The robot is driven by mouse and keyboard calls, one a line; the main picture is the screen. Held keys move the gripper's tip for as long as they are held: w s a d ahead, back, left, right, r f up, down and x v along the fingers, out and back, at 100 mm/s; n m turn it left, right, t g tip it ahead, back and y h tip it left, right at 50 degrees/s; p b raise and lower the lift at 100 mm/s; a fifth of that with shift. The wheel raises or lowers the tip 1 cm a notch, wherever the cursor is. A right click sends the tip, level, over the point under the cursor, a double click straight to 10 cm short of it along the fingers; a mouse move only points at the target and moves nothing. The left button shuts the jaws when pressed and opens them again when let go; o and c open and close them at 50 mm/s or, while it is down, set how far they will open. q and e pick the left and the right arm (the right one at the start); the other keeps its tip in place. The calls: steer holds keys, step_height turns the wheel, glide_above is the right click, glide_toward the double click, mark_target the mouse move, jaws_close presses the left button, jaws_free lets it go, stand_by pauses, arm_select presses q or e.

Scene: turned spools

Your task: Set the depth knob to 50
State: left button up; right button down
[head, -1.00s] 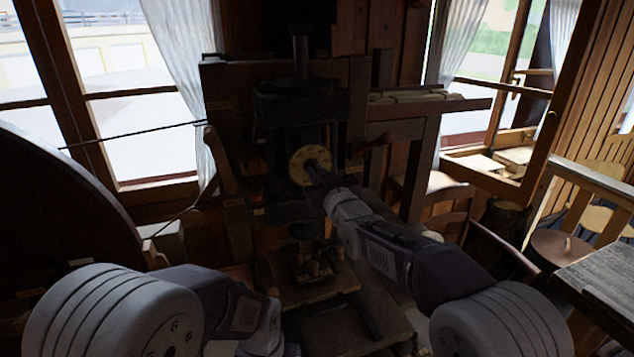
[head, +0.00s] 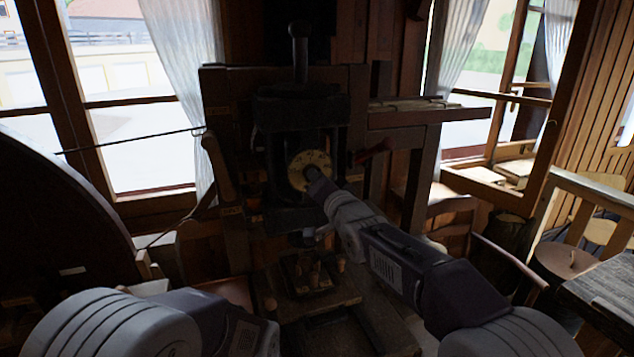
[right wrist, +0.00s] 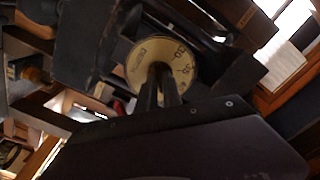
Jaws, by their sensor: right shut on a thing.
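The depth knob's round yellowish dial (head: 304,166) sits on the front of the dark machine (head: 300,115). In the right wrist view the dial (right wrist: 166,62) shows dark numbers, one of which looks like 30; the full setting cannot be read. My right gripper (head: 314,176) reaches the dial's centre from the lower right. In the right wrist view its fingers (right wrist: 158,72) are close together at the middle of the dial, shut on the knob, whose grip they hide. My left arm comes in at the lower left, and its gripper is not clearly seen.
A large dark wheel (head: 55,225) stands at the left with a cord running to the machine. A small wooden platform (head: 325,300) with pegs lies below the dial. A red-tipped lever (head: 372,152) is right of the dial. Chairs stand at the right.

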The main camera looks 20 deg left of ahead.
steer(key=m, duration=0.6)
steer(key=shift+f, duration=0.1)
steer(key=shift+m, duration=0.4)
stand_by(0.3)
steer(key=c, duration=1.5)
jaws_free()
steer(key=b+v, duration=0.4)
steer(key=v, duration=0.5)
